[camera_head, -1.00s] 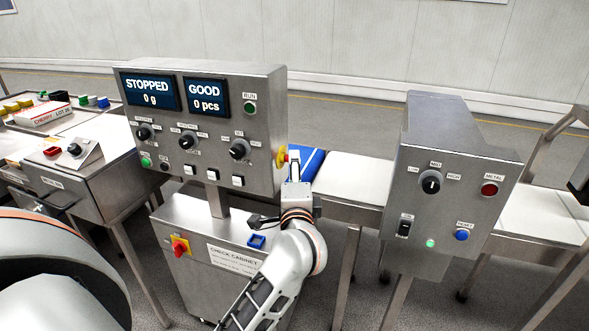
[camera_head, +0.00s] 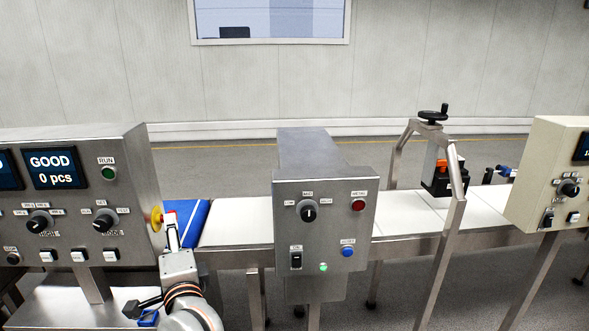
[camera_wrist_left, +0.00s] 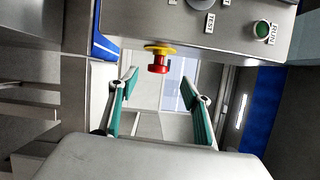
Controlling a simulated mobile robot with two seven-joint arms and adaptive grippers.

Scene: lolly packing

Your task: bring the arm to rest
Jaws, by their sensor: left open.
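My left gripper (camera_head: 171,228) is at the right side of the steel control box (camera_head: 125,160) in the head view, beside a yellow-ringed stop button (camera_head: 157,219). In the left wrist view its two teal-lined fingers (camera_wrist_left: 159,84) are spread with nothing between them. The red and yellow stop button (camera_wrist_left: 158,58) shows just beyond the fingertips, apart from them as far as I can tell. My left forearm drops to the bottom edge of the head view. My right gripper is out of view.
A blue belt section (camera_head: 186,217) and white conveyor (camera_head: 236,222) run right behind the gripper. A metal detector box (camera_head: 325,245) stands mid-picture, with a steel frame (camera_head: 440,250) and a cream control box (camera_head: 560,170) further right.

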